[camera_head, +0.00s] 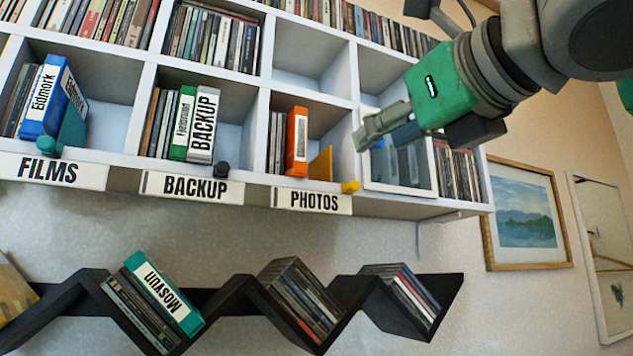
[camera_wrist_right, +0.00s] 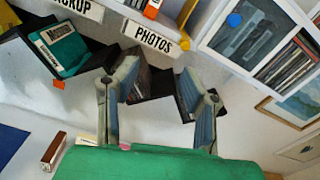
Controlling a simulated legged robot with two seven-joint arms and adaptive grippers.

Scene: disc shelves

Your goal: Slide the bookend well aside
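Three bookends stand in the labelled shelf compartments in the head view: a teal one (camera_head: 73,128) in FILMS, a dark one (camera_head: 222,168) in BACKUP, and a yellow one (camera_head: 322,165) with a yellow knob (camera_head: 350,187) in PHOTOS. The yellow bookend stands right of the orange case (camera_head: 297,142); it also shows at the top of the wrist view (camera_wrist_right: 186,12). My right gripper (camera_head: 362,138) is in front of the glass door, right of and above the yellow knob. In the wrist view its fingers (camera_wrist_right: 158,72) are apart with nothing between them. My left gripper is out of view.
A glass door (camera_head: 401,165) with a blue knob (camera_wrist_right: 234,20) closes the compartment right of PHOTOS. Below, a black zigzag shelf (camera_head: 235,292) holds discs and the teal Mosyun case (camera_head: 163,292). A framed picture (camera_head: 526,217) hangs at right. Empty space shows right of the yellow bookend.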

